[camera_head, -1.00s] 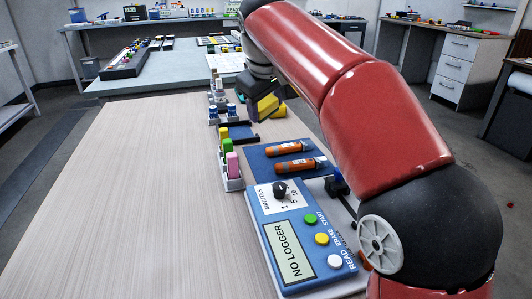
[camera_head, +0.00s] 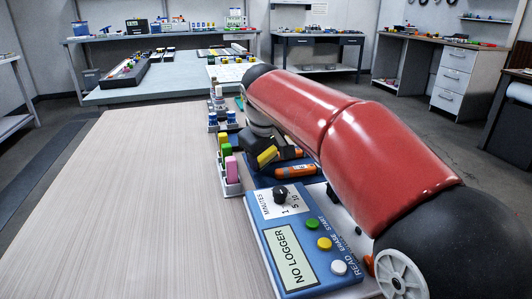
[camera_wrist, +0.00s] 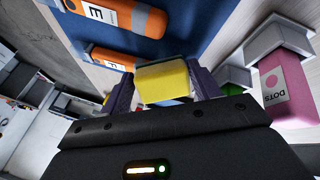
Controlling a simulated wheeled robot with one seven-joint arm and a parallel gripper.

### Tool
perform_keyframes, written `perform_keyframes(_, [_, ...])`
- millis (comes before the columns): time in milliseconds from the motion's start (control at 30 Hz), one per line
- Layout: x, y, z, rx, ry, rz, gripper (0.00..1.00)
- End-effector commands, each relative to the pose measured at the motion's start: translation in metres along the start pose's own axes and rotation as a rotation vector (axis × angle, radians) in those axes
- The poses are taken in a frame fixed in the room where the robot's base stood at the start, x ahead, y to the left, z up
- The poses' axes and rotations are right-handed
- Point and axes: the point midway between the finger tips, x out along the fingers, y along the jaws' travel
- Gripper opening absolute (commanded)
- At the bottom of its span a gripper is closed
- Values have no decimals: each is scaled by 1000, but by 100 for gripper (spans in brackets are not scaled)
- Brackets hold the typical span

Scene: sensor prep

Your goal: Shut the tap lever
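I cannot make out a tap lever in either view. My gripper (camera_wrist: 165,88) is shut on a yellow block (camera_wrist: 163,82), which sits between its two purple fingers. In the head view the yellow block (camera_head: 267,156) is over the blue board (camera_head: 262,181), close to two orange cylinders (camera_head: 295,171). In the wrist view the orange cylinders marked E (camera_wrist: 118,14) and F (camera_wrist: 108,58) lie beyond the fingers. My arm covers part of the right side of the board.
A blue panel (camera_head: 296,215) with a knob, coloured buttons and a "NO LOGGER" screen is in front. A holder with pink (camera_head: 232,169) and green (camera_head: 226,150) blocks stands left of the board. The table (camera_head: 130,200) is clear on the left. Benches stand behind.

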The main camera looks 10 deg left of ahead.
Motion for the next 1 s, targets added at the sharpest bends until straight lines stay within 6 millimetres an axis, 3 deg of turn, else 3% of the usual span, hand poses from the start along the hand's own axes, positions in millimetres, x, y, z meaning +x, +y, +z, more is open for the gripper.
perform_keyframes(100, [0,0,0,0,0,0,78])
perform_keyframes(467, [-6,0,0,0,1,0,78])
perform_keyframes(1000, [-106,1,-1,1,2,1,78])
